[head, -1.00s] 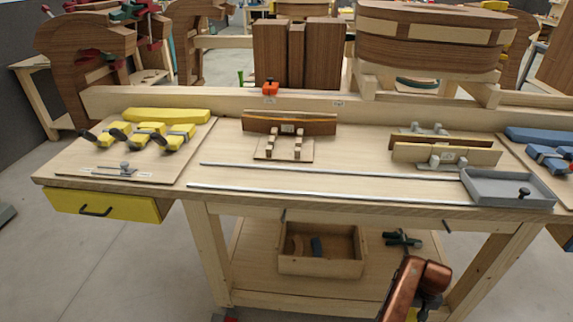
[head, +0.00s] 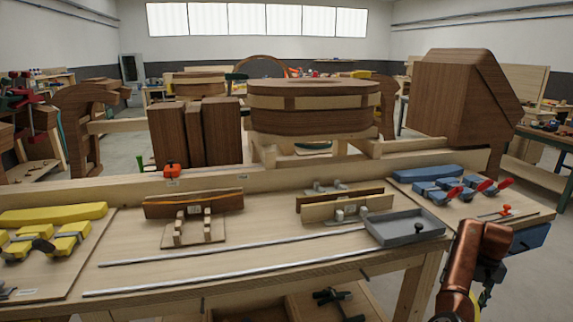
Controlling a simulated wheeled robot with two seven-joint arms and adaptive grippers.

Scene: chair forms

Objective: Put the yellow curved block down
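A long yellow block with a slightly curved outline (head: 52,214) lies at the back of the left board on the bench, behind yellow clamps (head: 70,238). No gripper is near it. A copper-coloured link of my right arm shows at the lower right, in front of the bench's right part. My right gripper is out of frame or hidden, so I cannot see what it holds. My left arm and gripper are not in view.
The workbench (head: 230,262) has two metal rods (head: 235,275) along its front. A grey tray (head: 404,228) sits right of centre. A blue block (head: 425,173) and blue clamps (head: 445,188) lie on the right board. Walnut forms (head: 313,107) stand behind. Bare wood surrounds the rods.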

